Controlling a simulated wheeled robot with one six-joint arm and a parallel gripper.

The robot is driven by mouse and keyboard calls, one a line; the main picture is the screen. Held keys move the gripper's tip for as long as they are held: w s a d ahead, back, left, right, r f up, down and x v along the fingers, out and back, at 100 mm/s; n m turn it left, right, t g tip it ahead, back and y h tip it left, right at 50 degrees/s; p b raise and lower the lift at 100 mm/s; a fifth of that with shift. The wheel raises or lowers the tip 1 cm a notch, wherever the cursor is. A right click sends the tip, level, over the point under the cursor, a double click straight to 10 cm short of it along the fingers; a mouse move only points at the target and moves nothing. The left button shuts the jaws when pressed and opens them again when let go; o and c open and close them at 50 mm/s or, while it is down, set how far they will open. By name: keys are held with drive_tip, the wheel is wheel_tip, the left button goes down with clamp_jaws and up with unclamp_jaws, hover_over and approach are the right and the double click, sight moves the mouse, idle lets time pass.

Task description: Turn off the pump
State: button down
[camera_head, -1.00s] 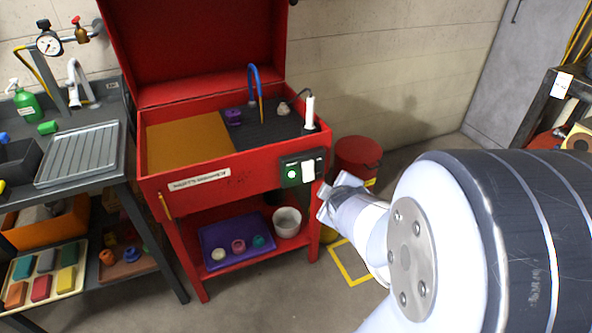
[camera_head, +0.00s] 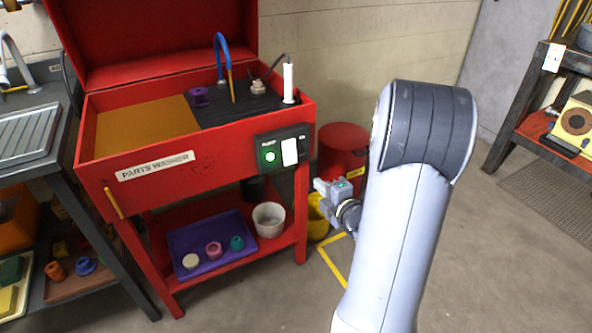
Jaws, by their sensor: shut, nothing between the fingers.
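The red parts washer (camera_head: 215,175) stands left of centre with its lid up. On its front right is a dark pump switch box (camera_head: 284,146). The box carries a lit green light (camera_head: 270,156) and a white rocker or plate (camera_head: 290,152) beside it, under a small "PUMP" label. My gripper (camera_head: 322,188) is shut and empty. In the picture it is right of and below the switch box, apart from it, in front of the red bin. My arm hides part of the floor and wall on the right.
A red bin (camera_head: 343,145) and a yellow bucket (camera_head: 317,222) stand right of the washer. The lower shelf holds a purple tray (camera_head: 212,262) and a white bucket (camera_head: 269,220). A bench (camera_head: 30,165) is at left, a rack (camera_head: 540,130) at right.

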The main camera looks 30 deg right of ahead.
sight(291, 160)
drive_tip(key=shift+f, duration=0.1)
idle(0.3)
drive_tip(key=w, duration=0.4)
drive_tip(key=w+f, duration=0.1)
drive_tip(key=w, duration=0.4)
drive_tip(key=w+f, duration=0.1)
drive_tip(key=w, duration=0.4)
drive_tip(key=shift+a+f, duration=0.1)
drive_tip(key=shift+a, duration=0.15)
drive_tip(key=shift+s, duration=0.1)
drive_tip(key=shift+f+b, duration=0.1)
drive_tip(key=shift+b, duration=0.25)
drive_tip(key=t+b, duration=0.1)
drive_tip(key=b, duration=0.2)
drive_tip(key=shift+w+f, duration=0.3)
drive_tip(key=shift+f, duration=0.1)
drive_tip(key=shift+r+p, duration=0.35)
drive_tip(key=shift+s+f, duration=0.1)
